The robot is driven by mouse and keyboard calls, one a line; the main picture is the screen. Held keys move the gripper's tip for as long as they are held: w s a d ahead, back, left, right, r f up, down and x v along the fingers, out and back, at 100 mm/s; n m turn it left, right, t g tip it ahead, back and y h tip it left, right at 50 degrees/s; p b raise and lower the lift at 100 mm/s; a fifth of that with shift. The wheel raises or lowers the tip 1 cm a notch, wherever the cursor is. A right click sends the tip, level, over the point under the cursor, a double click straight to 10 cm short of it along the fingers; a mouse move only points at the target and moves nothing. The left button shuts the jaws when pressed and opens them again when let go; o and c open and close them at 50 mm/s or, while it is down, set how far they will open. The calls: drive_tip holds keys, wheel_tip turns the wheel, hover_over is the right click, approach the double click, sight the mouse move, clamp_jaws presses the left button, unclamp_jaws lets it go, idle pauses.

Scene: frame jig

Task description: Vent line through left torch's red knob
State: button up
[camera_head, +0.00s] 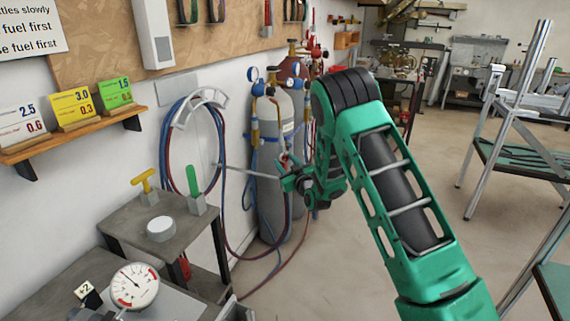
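My gripper (287,182) is in front of the gas cylinders, at the end of my green arm. Its fingers are small, dark and partly hidden by my own wrist, so I cannot tell whether they are open or shut. A thin grey rod (245,172) runs left from the fingers; it may be a torch tube, but I cannot tell whether it is held. A small red spot (284,160) shows just above the fingers; I cannot tell whether it is a torch knob. No torch body can be made out clearly.
Grey cylinders (268,147) with blue gauges stand behind my gripper. Blue and red hoses (168,145) hang on a wall hook. A bench (190,232) with a yellow T-handle (146,181) and green handle (192,180) is at left. A metal frame (510,120) stands right; floor between is clear.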

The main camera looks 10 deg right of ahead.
drive_tip(key=shift+d, duration=0.65)
drive_tip(key=shift+c, duration=0.9)
drive_tip(key=shift+d, duration=0.2)
clamp_jaws()
drive_tip(key=shift+a, duration=0.4)
drive_tip(key=shift+d, duration=0.45)
drive_tip(key=shift+d+m, duration=0.1)
drive_tip(key=shift+m, duration=4.5)
drive_tip(key=shift+f+m, duration=0.1)
drive_tip(key=shift+m, duration=0.5)
